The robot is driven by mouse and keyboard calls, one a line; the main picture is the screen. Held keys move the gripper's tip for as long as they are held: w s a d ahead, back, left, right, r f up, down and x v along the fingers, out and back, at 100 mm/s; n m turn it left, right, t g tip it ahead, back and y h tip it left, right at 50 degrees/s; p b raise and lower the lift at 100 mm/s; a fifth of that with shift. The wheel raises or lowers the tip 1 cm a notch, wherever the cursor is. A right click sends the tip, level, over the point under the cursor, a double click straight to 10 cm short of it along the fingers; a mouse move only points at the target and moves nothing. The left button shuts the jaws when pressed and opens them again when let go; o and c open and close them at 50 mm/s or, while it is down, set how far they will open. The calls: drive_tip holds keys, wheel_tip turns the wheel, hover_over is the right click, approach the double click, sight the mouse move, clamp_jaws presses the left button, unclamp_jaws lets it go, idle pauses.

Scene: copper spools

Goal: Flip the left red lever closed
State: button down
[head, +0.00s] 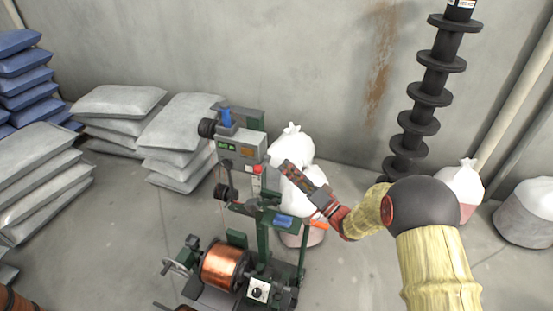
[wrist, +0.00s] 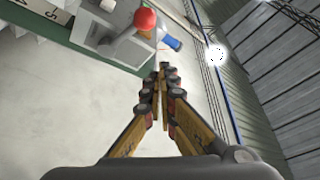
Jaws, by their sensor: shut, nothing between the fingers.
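The green-and-grey winding machine (head: 240,143) stands in the middle of the head view, with a copper spool (head: 222,266) low on it. A small red part (head: 257,169) shows on its upright; a round red knob (wrist: 145,19) shows at the top of the wrist view. I cannot tell for sure whether either is the left red lever, or how it is set. My gripper (head: 287,167) is right of the red part in the head view. In the wrist view its fingers (wrist: 161,72) meet, empty, below and right of the red knob, apart from it in the picture.
A blue part (wrist: 172,43) lies just right of the red knob. White sacks (head: 292,145) stand behind the machine. Grey sacks (head: 120,100) are piled at left. A dark ribbed column (head: 428,95) stands at right. Floor is clear at lower left of the machine.

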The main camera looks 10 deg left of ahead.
drive_tip(key=shift+s+d+f, duration=0.15)
drive_tip(key=shift+d+f, duration=0.2)
drive_tip(key=shift+d, duration=0.2)
drive_tip(key=shift+s+d+f, duration=0.1)
drive_tip(key=shift+d+f, duration=0.25)
drive_tip(key=shift+d, duration=0.2)
